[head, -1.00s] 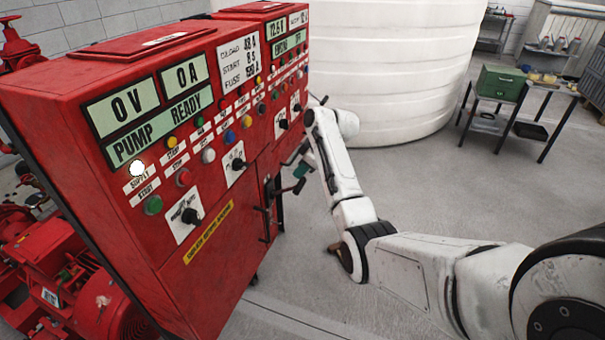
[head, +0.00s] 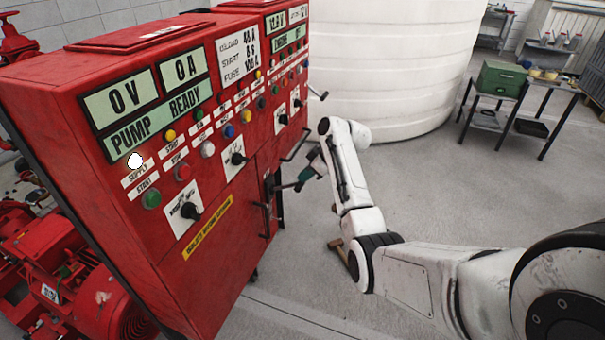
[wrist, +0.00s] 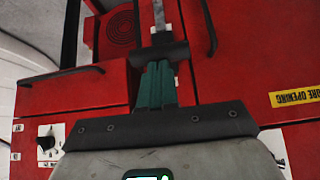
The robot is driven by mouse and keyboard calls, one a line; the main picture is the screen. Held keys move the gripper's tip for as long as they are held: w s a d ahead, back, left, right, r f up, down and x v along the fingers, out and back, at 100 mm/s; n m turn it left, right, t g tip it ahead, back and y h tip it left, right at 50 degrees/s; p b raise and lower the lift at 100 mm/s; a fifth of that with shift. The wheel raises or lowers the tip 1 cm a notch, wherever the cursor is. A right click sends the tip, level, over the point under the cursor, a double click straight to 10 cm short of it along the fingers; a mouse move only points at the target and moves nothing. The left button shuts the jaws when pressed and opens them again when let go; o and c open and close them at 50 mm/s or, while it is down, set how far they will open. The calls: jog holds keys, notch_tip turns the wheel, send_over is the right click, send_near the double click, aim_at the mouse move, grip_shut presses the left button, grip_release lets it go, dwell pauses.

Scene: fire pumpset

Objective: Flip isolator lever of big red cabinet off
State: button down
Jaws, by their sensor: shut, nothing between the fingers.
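The big red cabinet (head: 225,250) fills the left half of the head view. A dark lever (head: 284,187) sticks out from its front, low on the section to the right of the yellow strip, and appears to be the isolator lever. In the wrist view its dark crosspiece (wrist: 160,54) lies across my fingertips, with a narrow grey part beyond. My gripper (head: 303,178) has teal fingers, which also show in the wrist view (wrist: 155,86). They are shut and empty, right at the crosspiece. I cannot tell whether they touch it.
Black door handles (head: 265,212) (wrist: 60,76) flank the lever. Knobs and buttons cover the upper panel. A red pump (head: 85,290) is at lower left, a white tank (head: 390,60) behind. A green box (head: 502,79) stands on a table at right. The floor before the cabinet is mostly clear.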

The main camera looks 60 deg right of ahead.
notch_tip(320, 180, down, 17)
jog(key=s+t+y+b, duration=0.1)
jog(key=t+b, duration=1)
jog(key=b, duration=2)
jog(key=shift+s+f+t, duration=0.2)
jog(key=shift+s+t, duration=0.1)
jog(key=shift+s, duration=0.2)
jog(key=shift+b, duration=0.3)
